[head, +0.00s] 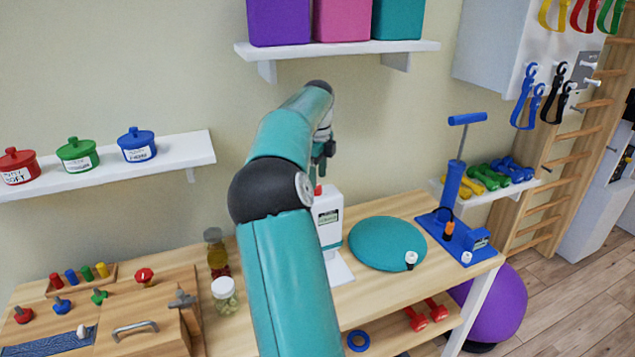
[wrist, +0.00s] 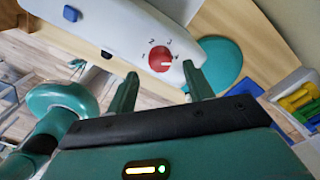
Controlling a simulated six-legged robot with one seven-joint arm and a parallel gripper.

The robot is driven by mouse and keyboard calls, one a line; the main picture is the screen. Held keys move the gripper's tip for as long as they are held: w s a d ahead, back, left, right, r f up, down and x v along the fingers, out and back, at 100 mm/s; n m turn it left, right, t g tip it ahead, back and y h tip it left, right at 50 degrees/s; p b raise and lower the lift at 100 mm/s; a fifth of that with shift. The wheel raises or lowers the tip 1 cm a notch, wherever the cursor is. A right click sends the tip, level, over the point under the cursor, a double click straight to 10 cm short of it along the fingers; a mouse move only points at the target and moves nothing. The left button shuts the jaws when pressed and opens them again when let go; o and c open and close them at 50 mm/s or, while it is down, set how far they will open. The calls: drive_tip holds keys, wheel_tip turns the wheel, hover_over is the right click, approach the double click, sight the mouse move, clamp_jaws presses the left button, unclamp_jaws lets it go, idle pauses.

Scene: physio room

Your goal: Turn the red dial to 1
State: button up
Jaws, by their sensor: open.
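The red dial (wrist: 161,59) shows in the wrist view on a long white panel (wrist: 110,25). A pale mark on the dial points roughly to the right. My gripper (wrist: 159,85) is open, its two green fingers spread on either side of the dial's line, apparently short of it and holding nothing. In the head view my arm hides most of my gripper (head: 322,166), above a white device (head: 329,218) with a red part at its top.
A teal disc (head: 386,243) lies on the wooden bench right of the device. A blue pump-like stand (head: 453,185) is farther right. Jars (head: 224,294) and a board with coloured knobs (head: 60,325) are at left. A wall shelf (head: 340,48) is above.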

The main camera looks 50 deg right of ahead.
drive_tip(key=shift+f, duration=1.4)
drive_tip(key=c, duration=1)
